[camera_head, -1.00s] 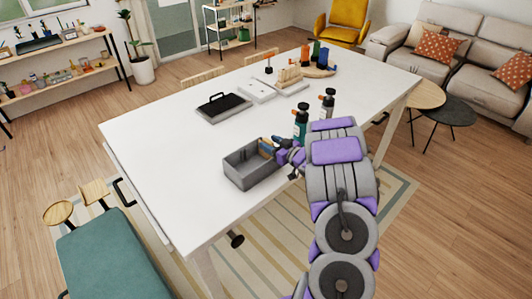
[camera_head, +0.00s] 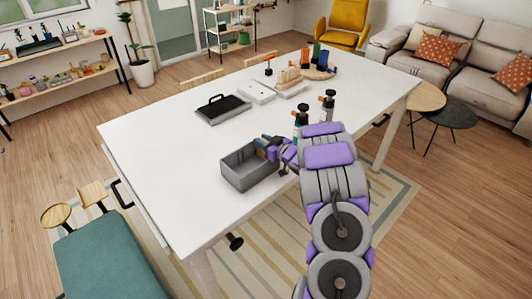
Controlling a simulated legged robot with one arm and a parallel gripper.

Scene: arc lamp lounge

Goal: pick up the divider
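A grey open box (camera_head: 247,178) stands on the white table (camera_head: 160,165) near its front edge. Small blue and tan pieces (camera_head: 264,146) show at the box's back right rim, partly hidden by my gripper. I cannot clearly make out which thing is the divider; it may be among these pieces or inside the box. My gripper (camera_head: 281,152) is at the box's right end, close to these pieces. Its fingers are small and partly covered by my arm, so I cannot tell whether they are open or shut, or whether they touch anything.
A black tray with a handle (camera_head: 222,107), a white tray (camera_head: 258,92) and a wooden board with coloured items (camera_head: 318,72) lie farther back. The table's left part is clear.

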